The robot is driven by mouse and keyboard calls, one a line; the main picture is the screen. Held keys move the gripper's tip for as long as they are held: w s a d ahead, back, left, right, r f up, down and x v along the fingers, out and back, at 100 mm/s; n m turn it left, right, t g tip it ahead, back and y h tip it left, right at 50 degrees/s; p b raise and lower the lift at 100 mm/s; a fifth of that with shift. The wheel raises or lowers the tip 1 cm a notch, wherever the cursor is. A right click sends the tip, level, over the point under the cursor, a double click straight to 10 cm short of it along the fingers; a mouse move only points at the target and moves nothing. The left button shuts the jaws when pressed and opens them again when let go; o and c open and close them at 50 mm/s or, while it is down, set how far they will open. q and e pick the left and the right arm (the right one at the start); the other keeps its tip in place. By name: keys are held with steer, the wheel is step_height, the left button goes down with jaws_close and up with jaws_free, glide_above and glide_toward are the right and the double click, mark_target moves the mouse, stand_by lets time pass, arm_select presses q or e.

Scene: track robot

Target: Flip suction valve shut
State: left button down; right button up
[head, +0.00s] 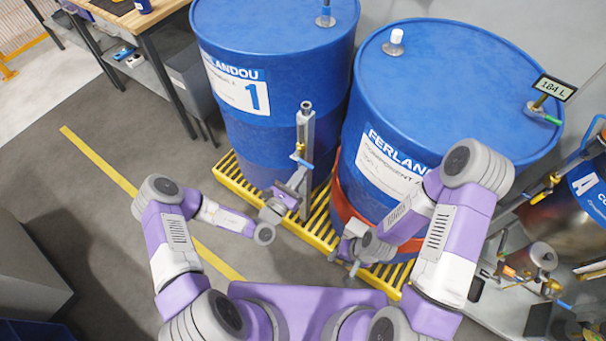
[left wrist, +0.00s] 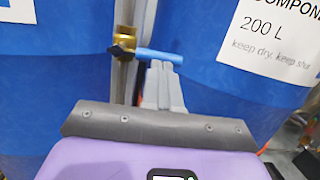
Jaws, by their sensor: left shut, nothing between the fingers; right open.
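A vertical pipe (head: 305,125) stands in front of the gap between two blue drums. Its brass valve (head: 300,148) has a blue lever (head: 301,161). In the left wrist view the brass valve body (left wrist: 124,38) is at the top, and the blue lever (left wrist: 160,56) points right, crosswise to the pipe. My left gripper (head: 297,180) is shut and empty just below the lever. In the left wrist view its grey fingers (left wrist: 163,84) reach up close to the lever; I cannot tell whether they touch. My right gripper (head: 345,258) is open and empty, low before the right drum.
The left drum (head: 275,75) and right drum (head: 455,80) stand on a yellow slatted pallet (head: 232,178). An orange band (head: 345,205) circles the right drum.

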arm_select(q)
steer(key=shift+w+r, duration=0.15)
steer(key=shift+r, duration=0.2)
steer(key=s+a+f, duration=0.6)
steer(key=s, duration=0.4)
steer(key=shift+s, duration=0.3)
steer(key=shift+a, duration=0.1)
